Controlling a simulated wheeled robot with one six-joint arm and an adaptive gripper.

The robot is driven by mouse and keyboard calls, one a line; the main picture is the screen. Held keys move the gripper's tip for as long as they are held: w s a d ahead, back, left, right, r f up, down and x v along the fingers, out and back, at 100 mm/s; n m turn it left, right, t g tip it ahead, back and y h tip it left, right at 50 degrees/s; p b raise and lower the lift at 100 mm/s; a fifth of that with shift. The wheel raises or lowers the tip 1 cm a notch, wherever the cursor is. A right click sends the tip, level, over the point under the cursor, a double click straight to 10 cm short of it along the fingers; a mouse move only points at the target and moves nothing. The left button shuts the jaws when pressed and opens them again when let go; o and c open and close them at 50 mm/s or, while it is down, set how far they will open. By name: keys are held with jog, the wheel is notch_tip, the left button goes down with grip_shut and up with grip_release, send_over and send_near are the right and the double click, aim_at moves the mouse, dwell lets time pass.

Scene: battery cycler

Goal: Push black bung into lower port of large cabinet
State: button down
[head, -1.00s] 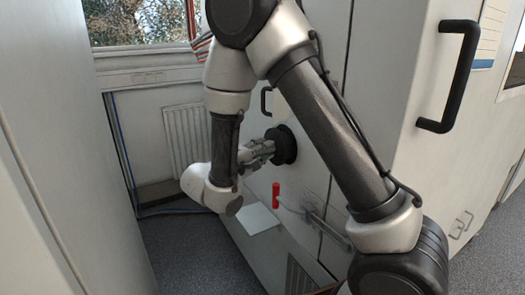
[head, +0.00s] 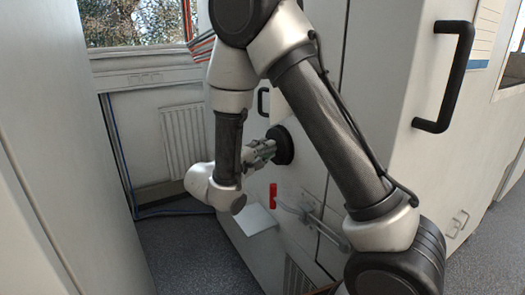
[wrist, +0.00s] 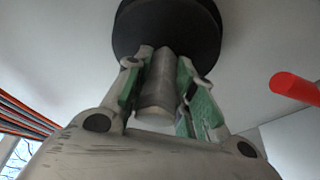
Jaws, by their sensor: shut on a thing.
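The black bung (head: 284,146) shows in the head view as a dark round disc at the side face of the large cabinet (head: 310,110). In the wrist view the bung (wrist: 168,25) fills the top middle, with a grey cylindrical grip (wrist: 157,85) pointing back towards me. My gripper (head: 266,147) is shut on this grip, with one green-padded finger on each side in the wrist view (wrist: 160,75). The disc hides the lower port behind it. I cannot tell how deep the bung sits or whether its rim touches the panel.
A red handle (head: 273,195) sticks out below the bung, beside a metal latch (head: 310,217). A white flat plate (head: 256,219) lies lower down. A black door handle (head: 448,80) projects at right. A pale wall or cabinet stands close at left; the floor between is clear.

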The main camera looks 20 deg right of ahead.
jog(key=shift+w+d, duration=0.15)
jog(key=shift+d, duration=0.6)
dwell(0.4)
jog(key=c, duration=1.1)
grip_release()
jog(key=o, duration=1.1)
jog(key=shift+a, duration=0.15)
jog(key=v, duration=1)
jog(key=shift+s+a, duration=0.3)
jog(key=shift+s, duration=0.05)
